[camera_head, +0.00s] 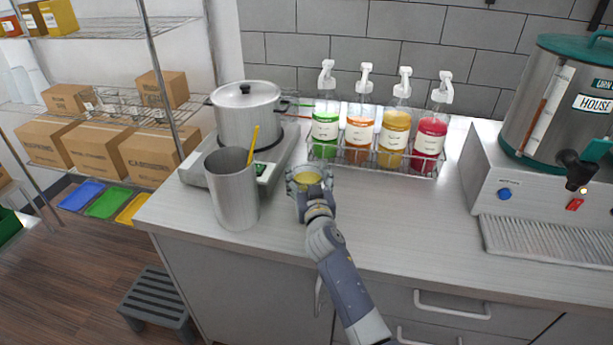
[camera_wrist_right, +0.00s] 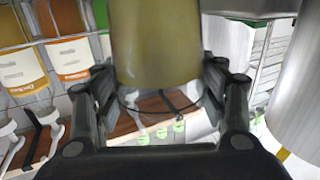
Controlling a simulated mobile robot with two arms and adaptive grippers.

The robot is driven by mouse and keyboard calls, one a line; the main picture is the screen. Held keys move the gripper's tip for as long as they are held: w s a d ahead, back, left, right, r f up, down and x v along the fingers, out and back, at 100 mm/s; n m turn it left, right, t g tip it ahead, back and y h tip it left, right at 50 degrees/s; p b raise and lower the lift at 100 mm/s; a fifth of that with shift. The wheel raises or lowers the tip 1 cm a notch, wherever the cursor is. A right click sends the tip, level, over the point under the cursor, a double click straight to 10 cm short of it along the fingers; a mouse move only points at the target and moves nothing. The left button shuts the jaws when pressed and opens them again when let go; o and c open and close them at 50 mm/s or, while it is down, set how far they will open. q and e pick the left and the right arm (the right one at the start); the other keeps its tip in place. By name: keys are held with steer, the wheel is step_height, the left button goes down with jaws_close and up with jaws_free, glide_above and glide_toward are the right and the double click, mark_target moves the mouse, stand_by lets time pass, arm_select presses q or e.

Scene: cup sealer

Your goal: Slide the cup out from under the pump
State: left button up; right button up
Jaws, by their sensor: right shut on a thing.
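A clear cup (camera_head: 308,177) with a yellow-green filling is near the counter's front left, in front of the green bottle. My right gripper (camera_head: 312,191) is shut around it from the front. In the right wrist view the cup (camera_wrist_right: 155,45) sits between the two fingers. I cannot tell whether its base touches the counter. Several pump bottles stand in a wire rack (camera_head: 370,160) behind: green (camera_head: 325,125), orange (camera_head: 360,130), yellow (camera_head: 395,135) and red (camera_head: 431,140), with white pump heads. The cup is apart from the rack and not below any pump spout. My left gripper is out of view.
A metal pitcher (camera_head: 232,190) with a yellow stick stands close left of the cup. A lidded pot (camera_head: 247,115) sits on a cooker behind it. A large dispenser (camera_head: 560,105) is at the right. The counter (camera_head: 410,215) right of the cup is clear.

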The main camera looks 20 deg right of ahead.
steer(key=shift+d, duration=0.1)
steer(key=o, duration=1.4)
steer(key=s, duration=0.4)
steer(key=s+a, duration=0.1)
steer(key=s, duration=0.3)
steer(key=s+a, duration=0.1)
steer(key=s, duration=0.2)
steer(key=shift+s, duration=0.4)
